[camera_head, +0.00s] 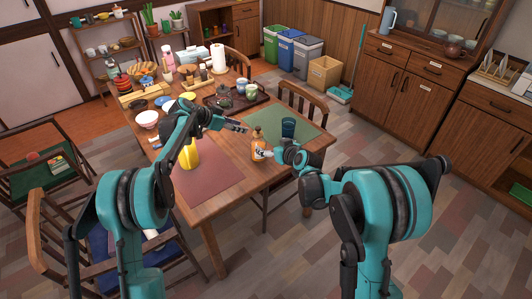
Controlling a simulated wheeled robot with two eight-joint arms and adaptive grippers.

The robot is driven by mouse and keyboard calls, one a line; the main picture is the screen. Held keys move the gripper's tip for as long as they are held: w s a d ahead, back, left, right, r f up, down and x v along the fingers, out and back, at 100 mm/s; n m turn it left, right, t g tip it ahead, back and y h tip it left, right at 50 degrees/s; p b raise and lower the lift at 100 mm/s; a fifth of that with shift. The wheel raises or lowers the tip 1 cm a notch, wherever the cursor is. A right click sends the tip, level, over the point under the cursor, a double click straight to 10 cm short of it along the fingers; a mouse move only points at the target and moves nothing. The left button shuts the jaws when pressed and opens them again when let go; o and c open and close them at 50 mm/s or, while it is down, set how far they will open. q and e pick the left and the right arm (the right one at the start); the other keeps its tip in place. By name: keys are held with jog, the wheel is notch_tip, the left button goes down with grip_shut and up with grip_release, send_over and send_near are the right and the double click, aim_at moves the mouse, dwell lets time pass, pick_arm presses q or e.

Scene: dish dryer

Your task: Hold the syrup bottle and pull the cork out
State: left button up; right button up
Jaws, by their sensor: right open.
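The syrup bottle (258,150), amber with a white label, stands upright on the dining table (240,172) near its front edge, between the two place mats. Its narrow top, where the cork would be, is too small to make out clearly. My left gripper (238,126) is a little to the left of the bottle's top and apart from it; whether its fingers are open is too small to tell. My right gripper (271,153) is open, low at the bottle's right side, its fingers close to the body; I cannot tell whether they touch it.
A dark blue cup (288,128) stands behind my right gripper on the green mat (308,133). A tray (262,98) with a teapot and cups is behind. Chairs surround the table.

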jog(key=shift+n+t+y, duration=0.3)
jog(key=shift+t+y, duration=0.1)
jog(key=shift+t, duration=0.1)
jog(key=w+f, duration=0.2)
jog(key=f, duration=0.1)
jog(key=w+a+f, duration=0.1)
jog(key=f, duration=0.1)
jog(key=w+a+f, duration=0.1)
jog(key=w+f, duration=0.1)
jog(key=f, duration=0.1)
jog(key=shift+w+f, duration=0.35)
jog(key=x, duration=0.7)
jog(key=shift+w+a+f, duration=0.15)
jog(key=shift+w, duration=0.15)
